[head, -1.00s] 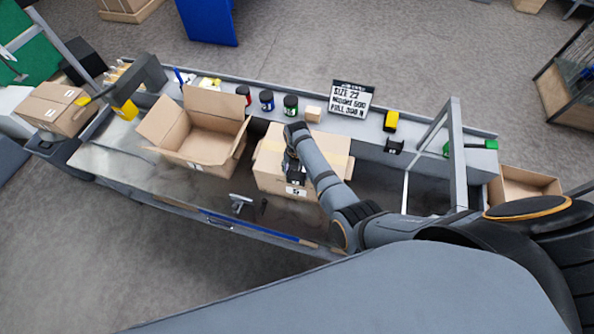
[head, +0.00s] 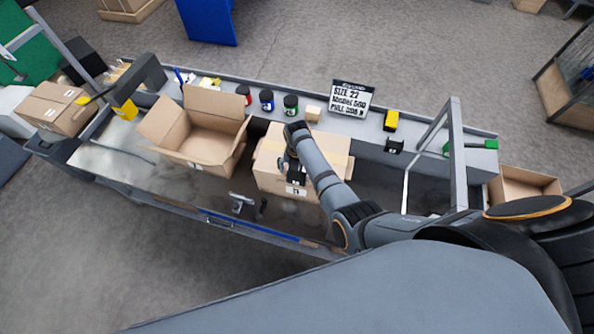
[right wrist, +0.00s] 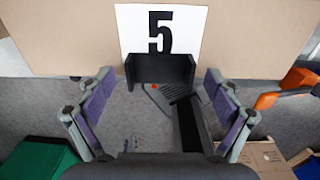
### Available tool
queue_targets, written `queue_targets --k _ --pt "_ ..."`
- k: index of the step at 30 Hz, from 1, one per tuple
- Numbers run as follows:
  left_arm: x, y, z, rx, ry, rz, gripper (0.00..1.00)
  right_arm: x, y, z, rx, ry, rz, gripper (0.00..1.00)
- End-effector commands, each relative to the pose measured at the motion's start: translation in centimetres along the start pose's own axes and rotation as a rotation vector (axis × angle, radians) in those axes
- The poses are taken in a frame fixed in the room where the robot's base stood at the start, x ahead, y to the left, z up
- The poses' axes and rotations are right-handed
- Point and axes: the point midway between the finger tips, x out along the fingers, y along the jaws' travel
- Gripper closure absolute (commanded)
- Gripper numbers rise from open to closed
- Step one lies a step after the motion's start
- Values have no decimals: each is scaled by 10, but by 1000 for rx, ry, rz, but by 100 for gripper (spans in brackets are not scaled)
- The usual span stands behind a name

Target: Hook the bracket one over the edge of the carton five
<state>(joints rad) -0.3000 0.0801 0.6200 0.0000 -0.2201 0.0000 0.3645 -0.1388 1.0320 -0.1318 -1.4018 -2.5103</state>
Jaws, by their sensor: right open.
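My left gripper is out of view.
An open carton (head: 200,135) stands left of carton five. A grey tool (head: 240,203) lies in front. The back shelf holds several jars (head: 266,100), a sign (head: 352,98) and a small black holder (head: 395,145). A grey post frame (head: 457,155) rises at the right.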

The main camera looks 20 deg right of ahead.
Motion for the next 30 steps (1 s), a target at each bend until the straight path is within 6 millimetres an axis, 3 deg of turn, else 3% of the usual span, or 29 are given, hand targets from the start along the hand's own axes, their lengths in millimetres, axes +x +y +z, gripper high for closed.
queue_targets --k 5,18,23,30 --pt "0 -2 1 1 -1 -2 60 -9 1 0 0 -1 2 8" --pt "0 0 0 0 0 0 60 -104 1 0 0 -2 2 8" --pt "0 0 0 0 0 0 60 -118 0 0 0 0 0 8" --pt "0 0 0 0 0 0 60 -120 0 0 0 0 0 8"
